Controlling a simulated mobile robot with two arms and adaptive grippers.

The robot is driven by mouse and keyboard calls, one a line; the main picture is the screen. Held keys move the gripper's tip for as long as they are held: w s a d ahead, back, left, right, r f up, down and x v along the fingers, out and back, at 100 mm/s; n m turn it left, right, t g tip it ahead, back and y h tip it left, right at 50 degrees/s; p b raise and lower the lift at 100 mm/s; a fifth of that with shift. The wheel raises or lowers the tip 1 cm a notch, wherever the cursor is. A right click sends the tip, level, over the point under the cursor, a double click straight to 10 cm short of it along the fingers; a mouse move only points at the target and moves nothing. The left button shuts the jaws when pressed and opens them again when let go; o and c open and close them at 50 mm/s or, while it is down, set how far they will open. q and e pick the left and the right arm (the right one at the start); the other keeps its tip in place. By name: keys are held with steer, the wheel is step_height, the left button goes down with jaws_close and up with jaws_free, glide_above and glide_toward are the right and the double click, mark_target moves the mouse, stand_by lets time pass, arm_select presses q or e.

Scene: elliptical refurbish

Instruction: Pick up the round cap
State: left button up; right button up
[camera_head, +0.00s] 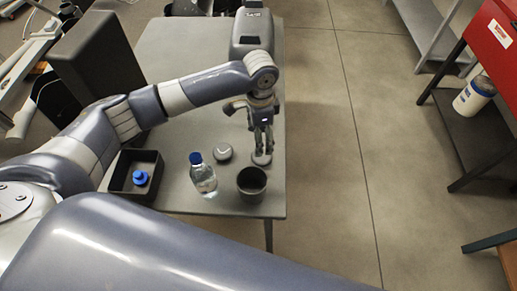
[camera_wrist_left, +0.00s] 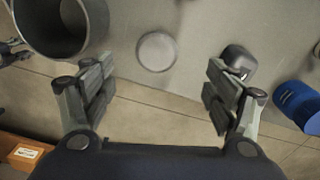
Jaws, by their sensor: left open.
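A flat grey round cap (camera_head: 261,159) lies near the table's right edge, just under my left gripper (camera_head: 263,148). In the left wrist view, a pale-rimmed round cap (camera_wrist_left: 156,52) lies flat on the table, ahead of the space between the fingertips. My left gripper (camera_wrist_left: 160,92) has its fingers spread, with nothing between them. A second grey rounded piece (camera_head: 223,151) sits on the table to the left of the gripper. My right gripper is not in view.
A dark cup (camera_head: 251,184) stands nearby, also in the left wrist view (camera_wrist_left: 65,25). A water bottle (camera_head: 203,178) stands beside it. A black tray (camera_head: 118,181) holds a blue piece (camera_head: 140,178). A blue object (camera_wrist_left: 297,103) shows at the wrist view's right. Floor lies beyond the table's right edge.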

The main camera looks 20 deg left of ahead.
mark_target(262, 158)
arm_select(q)
step_height(262, 158, down, 3)
steer(key=shift+s+d+r, duration=0.1)
steer(key=shift+s, duration=0.05)
steer(key=shift+s+d+f, duration=0.25)
steer(key=shift+d+f, duration=0.05)
steer(key=shift+f, duration=0.6)
steer(key=f, duration=0.3)
steer(key=f+p, duration=0.1)
steer(key=f, duration=0.1)
steer(key=shift+w, duration=0.3)
steer(key=shift+c, duration=1.1)
steer(key=c, duration=0.7)
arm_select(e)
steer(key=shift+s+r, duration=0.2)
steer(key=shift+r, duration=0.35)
